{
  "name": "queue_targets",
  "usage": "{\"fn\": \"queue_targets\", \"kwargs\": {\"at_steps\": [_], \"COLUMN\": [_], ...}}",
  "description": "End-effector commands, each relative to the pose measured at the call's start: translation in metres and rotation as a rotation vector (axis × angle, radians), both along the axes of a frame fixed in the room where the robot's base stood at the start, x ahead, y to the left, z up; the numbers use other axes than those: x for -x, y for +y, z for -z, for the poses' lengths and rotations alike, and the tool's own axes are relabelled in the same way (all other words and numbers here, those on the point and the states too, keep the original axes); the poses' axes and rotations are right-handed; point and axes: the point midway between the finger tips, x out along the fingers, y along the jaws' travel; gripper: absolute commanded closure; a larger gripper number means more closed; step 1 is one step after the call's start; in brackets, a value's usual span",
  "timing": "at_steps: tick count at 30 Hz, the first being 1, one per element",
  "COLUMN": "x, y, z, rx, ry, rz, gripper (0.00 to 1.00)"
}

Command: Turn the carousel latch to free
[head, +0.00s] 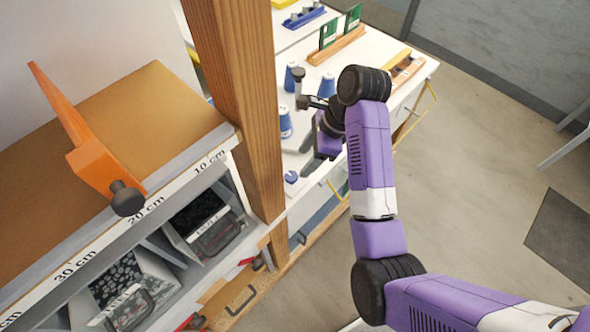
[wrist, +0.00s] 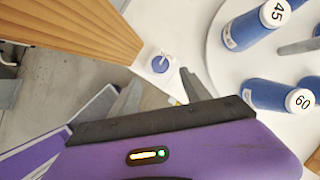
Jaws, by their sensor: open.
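The carousel latch looks like a small round blue knob with a pale pointer or lever on top. It shows in the wrist view (wrist: 160,63) beside the carousel, and in the head view (head: 291,177) near the table's front edge. The white round carousel (wrist: 213,62) carries several blue bottles with white numbered caps, among them 45 (wrist: 250,27) and 60 (wrist: 270,95). My gripper (wrist: 160,92) is open and empty. Its grey fingers spread to either side below the knob in the wrist view, apart from it. In the head view my gripper (head: 309,153) hangs beside the latch.
A thick wooden post (wrist: 80,25) stands close to the latch; it also rises in the head view (head: 240,100). A shelf with bins (head: 120,285) and an orange stop (head: 95,160) is at left. Green cards in a wooden rack (head: 336,46) stand behind. Open floor lies right.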

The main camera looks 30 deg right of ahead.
Motion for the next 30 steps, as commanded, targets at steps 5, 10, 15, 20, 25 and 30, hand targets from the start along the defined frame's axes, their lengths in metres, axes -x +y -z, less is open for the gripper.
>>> {"fn": "queue_targets", "kwargs": {"at_steps": [5, 10, 15, 20, 25, 30], "x": [-0.002, -0.006, -0.010, -0.012, -0.013, -0.013], "y": [0.007, 0.014, 0.022, 0.025, 0.026, 0.026], "z": [0.015, 0.036, 0.057, 0.068, 0.071, 0.071], "rx": [-0.002, 0.000, 0.000, 0.001, 0.001, 0.001], "ry": [0.003, 0.005, 0.003, 0.001, -0.001, -0.001], "rz": [-0.002, -0.002, -0.001, -0.001, -0.001, -0.001], "gripper": [0.45, 0.45, 0.45, 0.45, 0.45, 0.51]}}
